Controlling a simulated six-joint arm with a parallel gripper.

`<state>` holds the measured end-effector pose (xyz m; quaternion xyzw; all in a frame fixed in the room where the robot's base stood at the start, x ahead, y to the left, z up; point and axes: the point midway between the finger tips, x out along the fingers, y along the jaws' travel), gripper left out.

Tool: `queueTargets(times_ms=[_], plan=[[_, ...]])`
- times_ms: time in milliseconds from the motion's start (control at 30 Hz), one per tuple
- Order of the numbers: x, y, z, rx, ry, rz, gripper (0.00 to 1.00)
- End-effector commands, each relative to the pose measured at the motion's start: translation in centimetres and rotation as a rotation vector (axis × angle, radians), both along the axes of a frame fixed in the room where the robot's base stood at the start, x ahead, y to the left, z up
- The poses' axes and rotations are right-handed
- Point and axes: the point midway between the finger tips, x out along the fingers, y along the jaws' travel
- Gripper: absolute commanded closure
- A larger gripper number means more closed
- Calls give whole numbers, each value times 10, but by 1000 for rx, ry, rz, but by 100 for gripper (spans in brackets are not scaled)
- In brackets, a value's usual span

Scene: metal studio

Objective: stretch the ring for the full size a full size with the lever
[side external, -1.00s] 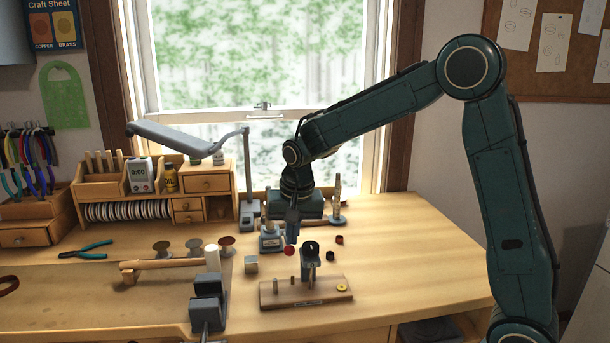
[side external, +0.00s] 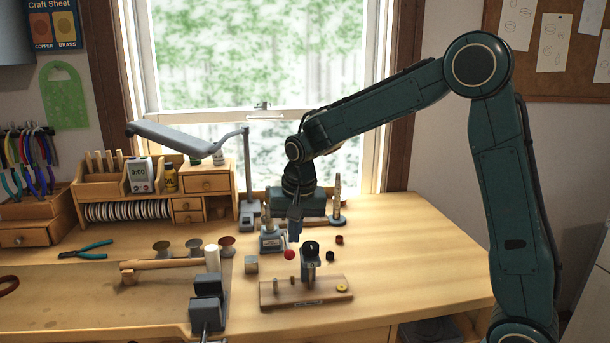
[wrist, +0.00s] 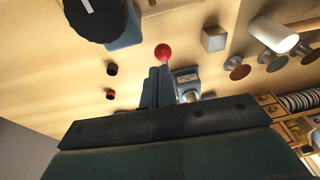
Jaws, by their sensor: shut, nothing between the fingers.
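A grey ring stretcher (side external: 270,240) with a labelled base and an upright stepped post stands on the bench. Its lever ends in a red ball knob (side external: 289,254). My gripper (side external: 294,238) points down beside the stretcher, its fingers together and empty. In the wrist view the red knob (wrist: 163,52) shows just past the fingertips (wrist: 158,70), and the stretcher base (wrist: 187,80) lies right of them. I cannot tell whether the fingers touch the lever. Two small dark rings, a reddish one (side external: 339,239) and a black one (side external: 330,255), lie apart on the bench. No ring is clearly visible on the post.
A wooden board (side external: 275,300) with a dark upright cylinder (side external: 310,258) and a yellow piece stands in front. A steel block (side external: 251,264) and a hammer (side external: 165,264) lie left. A tapered mandrel (side external: 337,200) stands behind. The bench's right side is clear.

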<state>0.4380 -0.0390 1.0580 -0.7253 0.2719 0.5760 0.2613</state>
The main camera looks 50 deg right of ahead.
Motion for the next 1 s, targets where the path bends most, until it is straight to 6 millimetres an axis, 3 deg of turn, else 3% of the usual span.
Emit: queueTargets(times_ms=[133, 600, 967, 1000], plan=[[-1, -5, 22, 0, -5, -3, 100], [-20, 8, 95, 0, -4, 0, 100], [-25, 11, 115, 0, -1, 1, 100], [-25, 11, 115, 0, -1, 1, 96]])
